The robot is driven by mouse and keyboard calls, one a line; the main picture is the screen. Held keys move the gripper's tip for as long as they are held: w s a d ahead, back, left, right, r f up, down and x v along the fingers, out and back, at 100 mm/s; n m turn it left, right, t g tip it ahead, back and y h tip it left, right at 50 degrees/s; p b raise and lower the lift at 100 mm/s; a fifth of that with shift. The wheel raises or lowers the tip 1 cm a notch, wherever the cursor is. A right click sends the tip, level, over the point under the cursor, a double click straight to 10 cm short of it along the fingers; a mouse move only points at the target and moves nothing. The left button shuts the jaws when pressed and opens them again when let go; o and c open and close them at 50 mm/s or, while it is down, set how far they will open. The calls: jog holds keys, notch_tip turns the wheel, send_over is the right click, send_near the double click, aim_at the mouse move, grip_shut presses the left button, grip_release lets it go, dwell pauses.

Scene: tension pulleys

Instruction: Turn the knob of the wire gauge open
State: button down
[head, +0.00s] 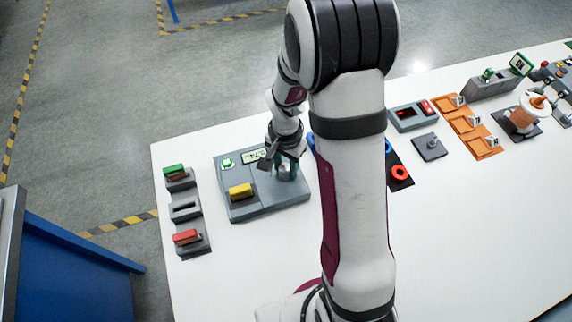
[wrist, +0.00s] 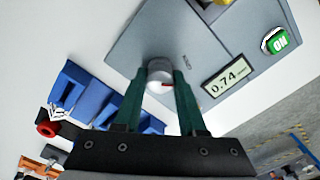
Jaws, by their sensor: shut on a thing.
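The wire gauge is a grey panel (head: 240,208) at the left part of the table in the head view. It has a display (wrist: 226,80) reading 0.74, a green ON button (wrist: 276,42) and a yellow block (head: 241,191). Its knob (wrist: 160,72) is a round light-grey cylinder with a small red mark, seen in the wrist view. My gripper (wrist: 161,80) has its green fingers on either side of the knob and is shut on it. In the head view my gripper (head: 287,168) largely hides the knob.
Left of the gauge stand grey holders with a green block (head: 175,171) and a red block (head: 187,237). Blue parts (wrist: 85,95) lie close beside the gauge in the wrist view. Orange plates (head: 471,128) and a spool (head: 525,113) stand farther right. White table is bare in front.

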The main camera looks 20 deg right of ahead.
aim_at(285, 166)
jog(key=n, duration=0.3)
jog(key=shift+n, duration=2.2)
jog(key=shift+c, duration=2.4)
grip_release()
jog(key=shift+r, duration=0.1)
notch_tip(285, 166, up, 16)
jog(key=shift+f, duration=0.2)
